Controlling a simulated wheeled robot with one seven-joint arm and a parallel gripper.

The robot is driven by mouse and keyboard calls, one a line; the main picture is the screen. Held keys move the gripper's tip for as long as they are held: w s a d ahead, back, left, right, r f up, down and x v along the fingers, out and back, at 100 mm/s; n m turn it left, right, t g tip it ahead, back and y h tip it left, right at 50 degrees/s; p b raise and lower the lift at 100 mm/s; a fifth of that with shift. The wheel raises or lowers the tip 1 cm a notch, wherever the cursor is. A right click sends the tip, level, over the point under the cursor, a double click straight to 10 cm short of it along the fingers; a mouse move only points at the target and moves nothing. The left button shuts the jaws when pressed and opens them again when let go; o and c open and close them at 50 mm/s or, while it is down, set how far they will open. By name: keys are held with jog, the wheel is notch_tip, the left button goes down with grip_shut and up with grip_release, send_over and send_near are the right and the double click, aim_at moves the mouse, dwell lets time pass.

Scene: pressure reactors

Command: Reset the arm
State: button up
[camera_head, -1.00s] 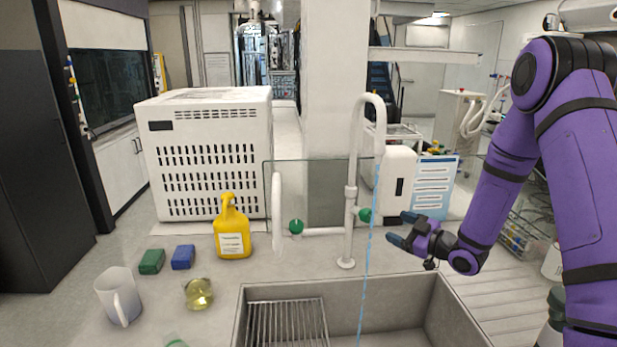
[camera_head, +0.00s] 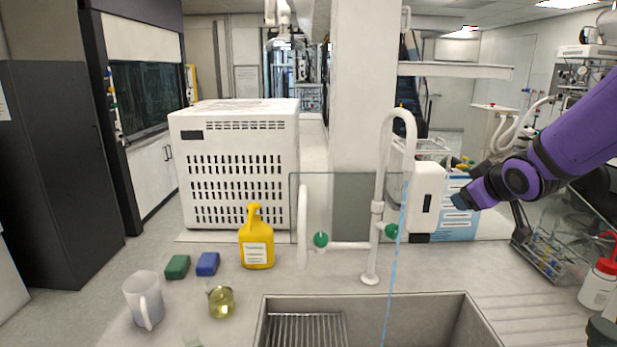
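My purple arm reaches in from the right edge. My gripper (camera_head: 466,198), with dark blue-grey fingertips, points left in front of the blue-and-white sheet (camera_head: 456,222), above the counter to the right of the tap (camera_head: 376,215). The fingers overlap from this side, so the gap between them cannot be made out. I see no object held in it.
Below is the sink (camera_head: 480,312), with a blue stream (camera_head: 396,260) falling from the tap. A yellow bottle (camera_head: 256,240), two sponges (camera_head: 207,263), a mug (camera_head: 145,300) and a beaker (camera_head: 221,302) stand left. A rack (camera_head: 545,255) and white bottle (camera_head: 598,288) stand right.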

jog(key=s+a+r+m+g, duration=0.1)
jog(key=s+r+m+g, duration=0.1)
jog(key=s, duration=0.7)
jog(key=s+a+r+m+g, duration=0.1)
jog(key=s+a+m+g, duration=0.1)
jog(key=s, duration=0.8)
jog(key=s+a+r+m+g, duration=0.1)
jog(key=s+r+m+g, duration=0.1)
jog(key=s, duration=0.8)
jog(key=shift+a+r, duration=0.25)
jog(key=shift+r, duration=0.05)
